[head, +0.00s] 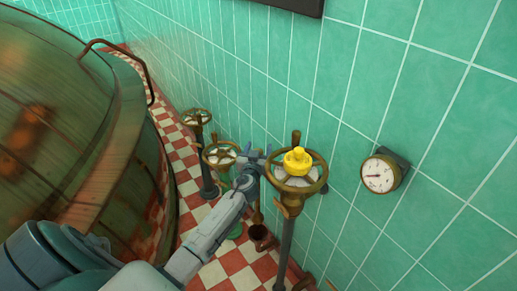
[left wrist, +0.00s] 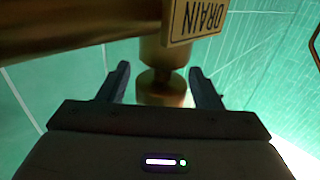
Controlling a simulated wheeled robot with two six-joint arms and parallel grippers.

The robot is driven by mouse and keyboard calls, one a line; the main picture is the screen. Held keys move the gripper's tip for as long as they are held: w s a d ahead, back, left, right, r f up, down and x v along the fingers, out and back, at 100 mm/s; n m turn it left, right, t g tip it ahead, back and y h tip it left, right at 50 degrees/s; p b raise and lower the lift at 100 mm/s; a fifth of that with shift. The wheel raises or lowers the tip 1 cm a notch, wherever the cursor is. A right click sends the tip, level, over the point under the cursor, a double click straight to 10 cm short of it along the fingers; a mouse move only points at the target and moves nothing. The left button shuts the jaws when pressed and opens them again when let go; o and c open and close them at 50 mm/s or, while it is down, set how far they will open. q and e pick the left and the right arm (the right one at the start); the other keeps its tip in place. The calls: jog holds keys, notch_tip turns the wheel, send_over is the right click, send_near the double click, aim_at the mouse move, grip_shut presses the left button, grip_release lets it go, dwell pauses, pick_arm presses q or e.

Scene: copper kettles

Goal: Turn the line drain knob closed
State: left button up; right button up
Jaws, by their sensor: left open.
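The nearest brass handwheel (head: 318,180) has a yellow knob (head: 297,161) on its hub and stands on a thin post by the wall. My left gripper (head: 262,158) is at its left side, close to the rim. In the left wrist view, my open left gripper (left wrist: 159,72) has its fingers on either side of a brass stem (left wrist: 160,88), with no visible grip on it. A plate marked DRAIN (left wrist: 196,20) shows upside down above the fingers. The head view does not show that lettering. My right gripper is not in view.
Two more brass handwheels (head: 220,154) (head: 196,117) stand farther back along the green tiled wall (head: 340,70). A round gauge (head: 379,175) is on the wall at the right. A large copper kettle (head: 75,130) fills the left. The floor is red and white checks (head: 225,268).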

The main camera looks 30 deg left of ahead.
pick_arm(q)
jog(key=c, duration=1)
